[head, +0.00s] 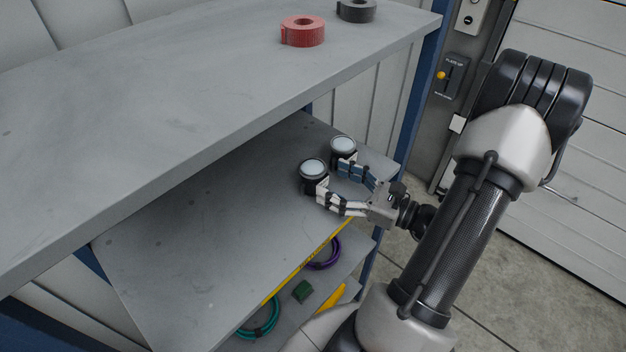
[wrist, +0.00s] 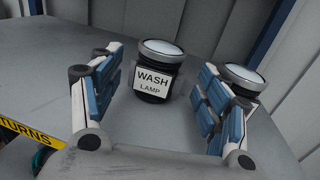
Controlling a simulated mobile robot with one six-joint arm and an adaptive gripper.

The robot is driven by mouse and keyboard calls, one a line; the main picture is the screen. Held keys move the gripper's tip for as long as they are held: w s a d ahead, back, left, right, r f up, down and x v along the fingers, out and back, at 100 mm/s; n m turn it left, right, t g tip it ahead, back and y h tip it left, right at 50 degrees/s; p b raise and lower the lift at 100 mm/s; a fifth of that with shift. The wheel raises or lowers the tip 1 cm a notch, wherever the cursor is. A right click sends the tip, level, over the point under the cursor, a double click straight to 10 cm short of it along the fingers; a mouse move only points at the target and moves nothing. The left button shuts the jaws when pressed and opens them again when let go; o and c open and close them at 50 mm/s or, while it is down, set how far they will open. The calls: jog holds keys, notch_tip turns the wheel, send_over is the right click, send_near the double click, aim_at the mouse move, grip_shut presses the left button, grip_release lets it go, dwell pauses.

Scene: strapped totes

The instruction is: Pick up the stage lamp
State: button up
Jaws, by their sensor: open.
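Two short dark lamps with pale round lens tops stand upright on the middle shelf. The nearer lamp (head: 313,170) bears a white label reading "WASH LAMP" in the wrist view (wrist: 158,66). The other lamp (head: 343,146) stands at its right in the wrist view (wrist: 243,76), partly hidden by my right finger, its label unreadable. My gripper (head: 336,180) is open and empty. In the wrist view its fingers (wrist: 159,62) frame the wash lamp, which stands ahead of the palm. I cannot tell whether either finger touches a lamp.
The upper shelf (head: 190,95) overhangs the middle shelf (head: 200,235) and holds a red roll (head: 302,31) and a dark roll (head: 356,9). Cable coils (head: 322,252) lie lower down. The middle shelf's left part is clear.

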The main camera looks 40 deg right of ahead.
aim_at(323, 176)
jog(key=shift+b+x, duration=0.7)
jog(key=shift+x, duration=2.35)
jog(key=shift+r, duration=0.1)
jog(key=shift+c, duration=0.2)
jog(key=c, duration=1.2)
